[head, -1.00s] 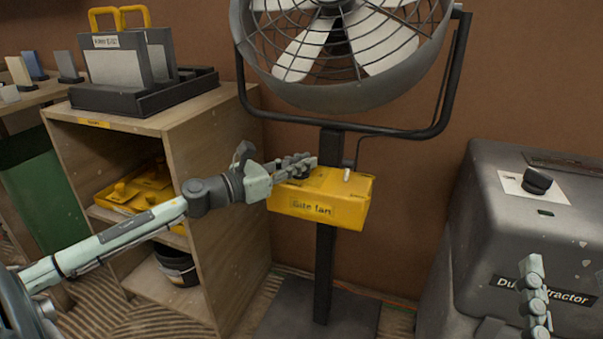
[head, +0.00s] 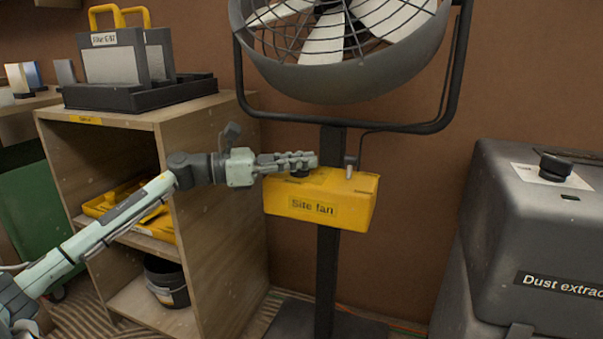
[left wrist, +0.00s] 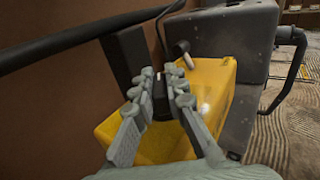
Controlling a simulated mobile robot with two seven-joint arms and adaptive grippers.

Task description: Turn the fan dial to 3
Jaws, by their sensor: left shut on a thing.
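The yellow site fan control box (head: 318,208) is on the fan's dark post, with a "Site fan" label on its front. My left gripper (head: 300,162) reaches in from the left over the box top. It is shut on the dark fan dial, which shows between the fingers in the left wrist view (left wrist: 160,95). The fingers hide much of the dial, and I cannot read its setting. A small light peg (head: 349,170) stands to the right on the box top; it also shows in the left wrist view (left wrist: 184,52). My right gripper is out of view.
The fan's caged head (head: 345,70) and frame are above the box. A wooden shelf unit (head: 212,200) stands close on the left, with a dark tray on top. A grey dust extractor (head: 535,230) with a black knob (head: 555,166) is at the right.

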